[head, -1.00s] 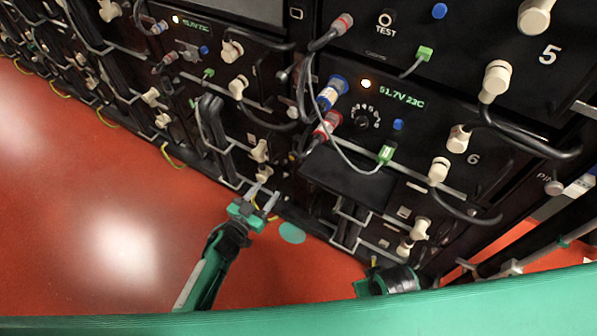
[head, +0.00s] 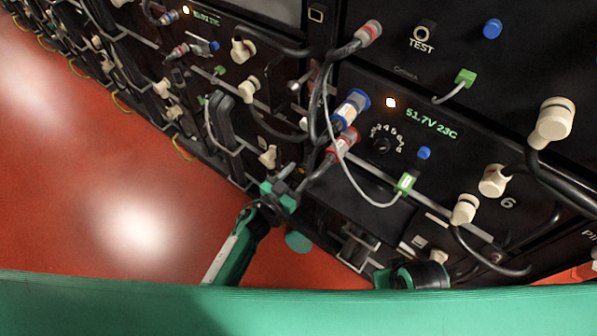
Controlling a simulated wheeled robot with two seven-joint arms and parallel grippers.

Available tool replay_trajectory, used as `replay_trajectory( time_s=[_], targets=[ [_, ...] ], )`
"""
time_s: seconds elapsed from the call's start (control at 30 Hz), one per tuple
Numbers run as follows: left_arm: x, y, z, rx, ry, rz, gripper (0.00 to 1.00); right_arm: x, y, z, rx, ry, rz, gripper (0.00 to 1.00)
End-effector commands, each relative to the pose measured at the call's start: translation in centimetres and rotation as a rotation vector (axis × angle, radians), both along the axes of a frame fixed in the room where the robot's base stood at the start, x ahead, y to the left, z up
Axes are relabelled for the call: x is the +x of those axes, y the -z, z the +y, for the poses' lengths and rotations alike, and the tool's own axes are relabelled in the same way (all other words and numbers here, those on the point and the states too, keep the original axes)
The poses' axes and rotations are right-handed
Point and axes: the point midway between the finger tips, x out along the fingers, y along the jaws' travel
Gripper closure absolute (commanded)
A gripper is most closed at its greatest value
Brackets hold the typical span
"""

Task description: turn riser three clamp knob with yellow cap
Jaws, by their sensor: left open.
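My left gripper (head: 284,176) comes up from the lower left, its pale fingers open. They point up and right at the lower front of the black battery rack, beside the cables under the unit reading 51.7V 23C. I see nothing held between them. A cream knob (head: 268,157) shows just above and left of the fingers; whether they touch anything is unclear. I cannot make out a yellow-capped clamp knob or a riser three label. A green and black part of my right arm (head: 405,275) shows at the lower middle, without visible fingers.
The black rack (head: 330,205) fills the upper right, with cream connectors (head: 493,180), grey cables and red and blue plugs (head: 350,105) sticking out. A green plug (head: 405,183) hangs on a pale cable. The red floor (head: 110,190) at left is clear.

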Motion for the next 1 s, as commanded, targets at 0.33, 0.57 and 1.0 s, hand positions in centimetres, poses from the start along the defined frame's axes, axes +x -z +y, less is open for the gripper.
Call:
replay_trajectory(
  time_s=[0.33,0.57,1.0],
  targets=[
    [-0.01,0.0,0.01,0.0,0.0,0.0,0.87,0.01,-0.02,-0.02,0.0,-0.001,0.0,0.64],
    [-0.02,0.02,0.0,0.005,0.001,-0.004,0.96,0.0,0.0,-0.02,0.0,-0.001,0.0,0.64],
    [0.01,0.1,0.08,0.178,0.001,-0.128,0.96,-0.05,-0.07,-0.04,-0.001,-0.001,0.001,0.64]
  ],
)
